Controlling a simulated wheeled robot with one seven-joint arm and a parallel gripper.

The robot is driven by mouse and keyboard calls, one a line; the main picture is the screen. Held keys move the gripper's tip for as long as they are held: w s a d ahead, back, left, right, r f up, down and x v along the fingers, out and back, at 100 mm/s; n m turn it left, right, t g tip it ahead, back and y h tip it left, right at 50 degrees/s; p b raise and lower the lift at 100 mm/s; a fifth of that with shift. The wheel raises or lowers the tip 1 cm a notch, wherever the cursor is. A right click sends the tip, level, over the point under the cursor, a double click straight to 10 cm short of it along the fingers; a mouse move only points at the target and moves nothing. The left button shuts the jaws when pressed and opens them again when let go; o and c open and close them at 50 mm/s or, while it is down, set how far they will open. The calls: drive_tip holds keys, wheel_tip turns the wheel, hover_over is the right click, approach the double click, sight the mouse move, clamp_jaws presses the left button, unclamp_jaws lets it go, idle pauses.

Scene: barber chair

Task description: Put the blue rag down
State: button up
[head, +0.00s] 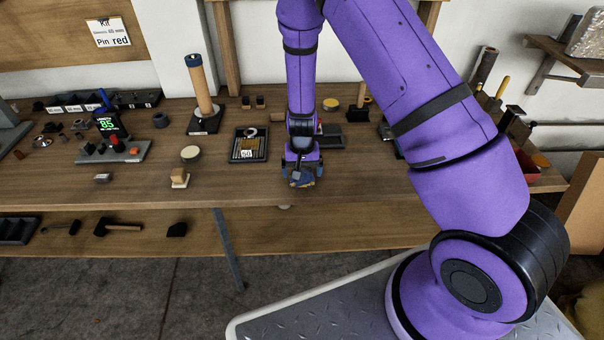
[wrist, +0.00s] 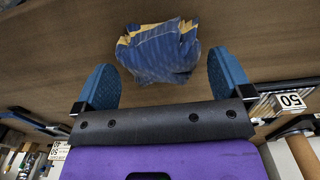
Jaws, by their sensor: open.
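The blue rag (wrist: 160,52) is a crumpled, striped bundle with yellow patches. In the wrist view it lies against the brown wooden bench top (wrist: 60,60), just beyond and between my fingertips. My gripper (wrist: 161,66) has its two blue fingers spread wide, with a gap on either side of the rag, so neither finger visibly grips it. In the head view my gripper (head: 301,178) points down near the bench's front edge. A bit of the rag (head: 309,183) shows beneath it, mostly hidden by the gripper.
A black tray labelled 50 (head: 249,145) lies left of my gripper. Further left are a wooden block (head: 180,178), a tall wooden cylinder (head: 201,88) and a device with a green display (head: 108,124). A hammer (head: 118,225) lies on the lower shelf. Bare bench shows along the front.

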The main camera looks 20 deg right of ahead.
drive_tip(key=s+d+r+n+t+y, duration=0.1)
drive_tip(key=s+r, duration=0.2)
drive_tip(key=r, duration=0.9)
drive_tip(key=s+d+r, duration=0.1)
drive_tip(key=s+r, duration=0.2)
drive_tip(key=r, duration=0.8)
drive_tip(key=s+d+r+n+t+y, duration=0.1)
drive_tip(key=s+r, duration=0.2)
drive_tip(key=r, duration=0.9)
drive_tip(key=s+d+r+t+h, duration=0.1)
drive_tip(key=s+d+r, duration=0.1)
drive_tip(key=s+r, duration=0.4)
drive_tip(key=s+d+r+n+t+h, duration=0.1)
drive_tip(key=s+r, duration=0.4)
drive_tip(key=s, duration=0.9)
drive_tip(key=shift+s+d+r+n+t, duration=0.2)
drive_tip(key=shift+d+r+n+t, duration=0.2)
drive_tip(key=shift+t, duration=0.2)
drive_tip(key=shift+o, duration=0.3)
drive_tip(key=shift+w, duration=0.1)
